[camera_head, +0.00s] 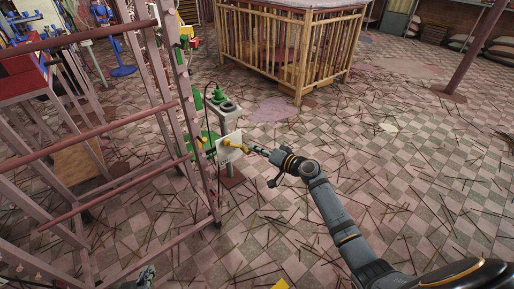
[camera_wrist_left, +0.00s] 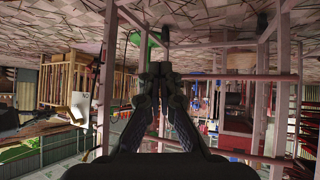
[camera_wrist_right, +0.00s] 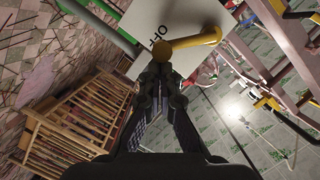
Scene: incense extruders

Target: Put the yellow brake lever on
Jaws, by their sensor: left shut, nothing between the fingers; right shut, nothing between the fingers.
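The yellow brake lever (camera_head: 235,147) sits in front of a white plate (camera_head: 229,157) on the side of the green and grey machine (camera_head: 218,107). In the right wrist view the lever (camera_wrist_right: 195,43) runs sideways across the plate (camera_wrist_right: 140,18), which carries partly hidden black letters. My right gripper (camera_head: 254,149) is shut and empty, its tips close to the lever's rounded end; I cannot tell whether they touch. My left gripper (camera_wrist_left: 158,70) is shut and empty; in the head view part of it (camera_head: 147,275) shows at the bottom left, away from the lever.
A pink metal rack (camera_head: 180,85) stands left of the machine, close to the lever. A wooden slatted pen (camera_head: 290,55) stands behind. The tiled floor to the right is open, strewn with thin sticks (camera_head: 420,160). A post (camera_head: 475,45) rises at the far right.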

